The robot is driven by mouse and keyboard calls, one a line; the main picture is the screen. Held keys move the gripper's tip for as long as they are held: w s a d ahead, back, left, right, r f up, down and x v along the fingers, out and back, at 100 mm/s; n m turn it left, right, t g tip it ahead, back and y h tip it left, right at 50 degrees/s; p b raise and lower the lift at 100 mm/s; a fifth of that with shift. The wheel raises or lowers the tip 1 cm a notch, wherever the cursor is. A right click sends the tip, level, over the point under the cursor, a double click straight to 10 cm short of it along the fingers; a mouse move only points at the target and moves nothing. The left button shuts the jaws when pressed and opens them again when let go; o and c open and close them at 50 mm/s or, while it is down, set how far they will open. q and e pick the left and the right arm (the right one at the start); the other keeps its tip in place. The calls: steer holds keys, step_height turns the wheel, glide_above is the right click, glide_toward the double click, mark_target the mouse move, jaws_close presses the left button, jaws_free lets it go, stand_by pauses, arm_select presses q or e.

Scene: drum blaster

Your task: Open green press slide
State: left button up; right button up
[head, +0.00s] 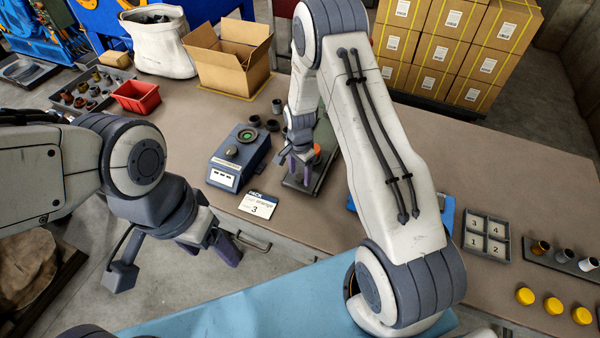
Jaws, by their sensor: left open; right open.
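The green press (318,178) stands on the table near the middle of the view, with a dark green base and an orange-red part (317,150) on it. My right arm and gripper cover much of it, so I cannot tell how its slide stands. My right gripper (298,167) is open and points down at the left side of the press; whether it touches the press is unclear. My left gripper (226,250) is open and empty, in front of the table's front edge, well away from the press.
A blue-grey device (228,172) with a green round top stands left of the press, behind a card (258,206). Small dark cups, an open carton (228,75) and a red bin (136,97) lie further back. A numbered tray (487,229) and yellow caps are at right.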

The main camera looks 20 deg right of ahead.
step_height(320, 180, up, 10)
steer(key=b, duration=0.1)
steer(key=shift+r+b, duration=0.15)
steer(key=shift+b, duration=0.2)
steer(key=s+a+r+n, duration=1.1)
steer(key=s+a+r, duration=0.1)
steer(key=s+a, duration=0.15)
steer(key=s+a+r+n+y, duration=0.1)
steer(key=s+a+r+n, duration=0.1)
steer(key=s+n, duration=0.7)
steer(key=s+r, duration=0.1)
steer(key=s, duration=0.5)
steer(key=shift+n, duration=0.3)
steer(key=shift+w, duration=0.1)
